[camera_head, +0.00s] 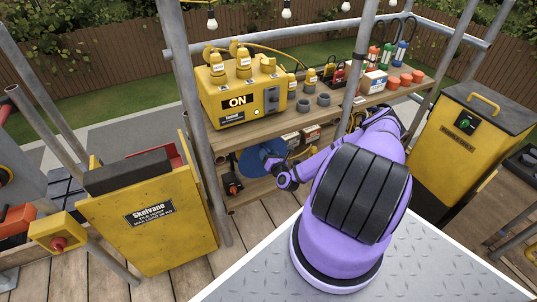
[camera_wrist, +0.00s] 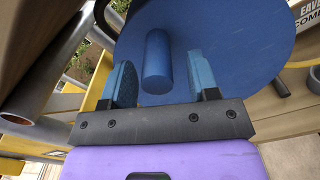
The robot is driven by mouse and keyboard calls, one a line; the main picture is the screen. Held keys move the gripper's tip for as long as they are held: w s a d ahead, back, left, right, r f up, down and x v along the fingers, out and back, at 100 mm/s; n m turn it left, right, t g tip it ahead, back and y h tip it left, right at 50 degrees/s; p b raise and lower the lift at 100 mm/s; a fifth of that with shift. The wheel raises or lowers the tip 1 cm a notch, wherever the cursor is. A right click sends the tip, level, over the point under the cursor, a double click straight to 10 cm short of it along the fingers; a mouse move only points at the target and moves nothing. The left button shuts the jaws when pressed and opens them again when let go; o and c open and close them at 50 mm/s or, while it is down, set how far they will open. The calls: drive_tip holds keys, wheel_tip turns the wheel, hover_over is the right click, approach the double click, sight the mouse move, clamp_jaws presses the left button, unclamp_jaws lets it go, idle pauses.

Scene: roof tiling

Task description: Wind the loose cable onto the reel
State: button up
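The reel (camera_head: 258,160) is a blue disc standing upright on the lower shelf under the yellow power box; my arm partly hides it. In the wrist view the reel's blue face (camera_wrist: 235,35) fills the upper middle, with a blue round peg (camera_wrist: 157,62) sticking out of it. My gripper (camera_wrist: 163,76) is open, its two blue fingers on either side of the peg with gaps showing. A yellow cable (camera_head: 272,48) runs behind the plugs on the power box. I cannot tell whether it is the loose cable. No cable shows clearly on the reel.
The yellow power box (camera_head: 240,98) reading ON stands on the upper shelf (camera_head: 330,118), with grey rings, orange pots and tools. Scaffold poles (camera_head: 190,90) stand close to my arm. A yellow tile hoist (camera_head: 150,220) is at left, a yellow bin (camera_head: 460,140) at right.

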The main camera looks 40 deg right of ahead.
drive_tip(key=shift+r, duration=0.1)
drive_tip(key=v, duration=1.1)
idle(0.5)
